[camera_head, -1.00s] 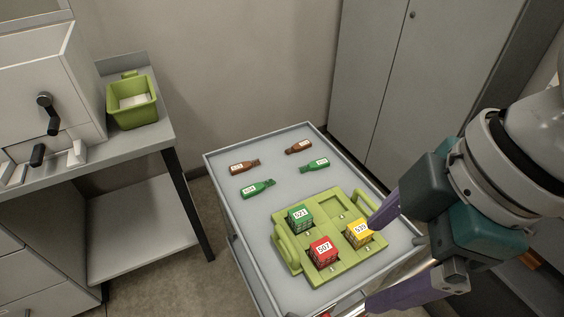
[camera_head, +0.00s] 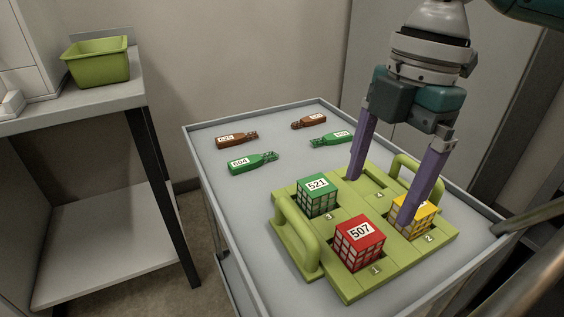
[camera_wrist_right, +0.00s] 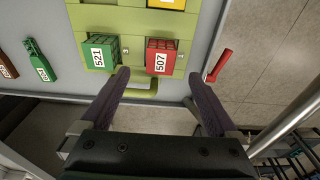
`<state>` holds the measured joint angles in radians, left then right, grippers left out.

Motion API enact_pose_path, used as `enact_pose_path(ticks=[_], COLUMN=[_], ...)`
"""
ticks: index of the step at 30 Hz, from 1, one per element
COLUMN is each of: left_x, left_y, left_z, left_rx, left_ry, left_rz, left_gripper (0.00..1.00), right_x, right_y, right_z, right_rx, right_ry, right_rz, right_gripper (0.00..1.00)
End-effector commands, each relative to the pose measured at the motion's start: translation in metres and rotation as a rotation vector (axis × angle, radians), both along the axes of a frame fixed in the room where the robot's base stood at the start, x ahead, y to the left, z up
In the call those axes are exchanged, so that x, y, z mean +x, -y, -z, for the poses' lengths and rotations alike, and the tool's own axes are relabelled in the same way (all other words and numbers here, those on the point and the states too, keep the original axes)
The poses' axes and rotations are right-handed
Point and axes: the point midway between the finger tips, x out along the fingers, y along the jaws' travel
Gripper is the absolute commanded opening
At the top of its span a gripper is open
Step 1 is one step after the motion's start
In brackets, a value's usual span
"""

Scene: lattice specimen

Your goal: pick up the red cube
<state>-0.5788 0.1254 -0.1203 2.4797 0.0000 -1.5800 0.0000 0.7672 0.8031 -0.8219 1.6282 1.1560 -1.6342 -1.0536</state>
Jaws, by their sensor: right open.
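The red cube (camera_head: 358,243), labelled 507, sits in the near slot of a green tray (camera_head: 347,290) on the cart; it also shows in the right wrist view (camera_wrist_right: 160,58). A green cube (camera_head: 317,197), labelled 521, and a yellow cube (camera_head: 427,212) sit in other slots. My right gripper (camera_head: 378,200) is open and empty, fingers pointing down over the tray, behind and right of the red cube in the head view. One finger partly hides the yellow cube. In the wrist view the red cube lies beyond the fingertips, between their lines. My left gripper is not in view.
Brown and green bottles (camera_head: 253,162) lie at the far part of the cart top (camera_head: 232,205). Raised tray handles (camera_head: 296,238) flank the cubes. A green bin (camera_head: 97,62) stands on a side bench at left. A red bar (camera_wrist_right: 218,66) shows at the cart edge.

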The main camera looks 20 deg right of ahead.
Motion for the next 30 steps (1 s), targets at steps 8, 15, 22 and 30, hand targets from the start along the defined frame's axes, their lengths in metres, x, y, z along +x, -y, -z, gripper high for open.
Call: enact_pose_path(ticks=[8,15,22,30], left_x=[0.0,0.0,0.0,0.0], left_y=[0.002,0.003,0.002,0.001], left_z=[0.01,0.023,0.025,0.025], left_rx=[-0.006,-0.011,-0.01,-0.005], left_ry=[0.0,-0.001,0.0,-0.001], left_rz=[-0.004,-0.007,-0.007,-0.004], left_gripper=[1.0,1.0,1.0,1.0], right_x=[-0.001,-0.003,-0.002,-0.002], right_y=[-0.006,-0.013,-0.014,-0.014], right_z=[0.036,0.071,0.083,0.083], right_rx=[0.001,0.001,-0.002,-0.001], right_ry=[-0.001,-0.003,0.001,0.001], right_rz=[0.0,0.001,-0.001,0.0], right_gripper=[0.95,0.95,0.95,0.75])
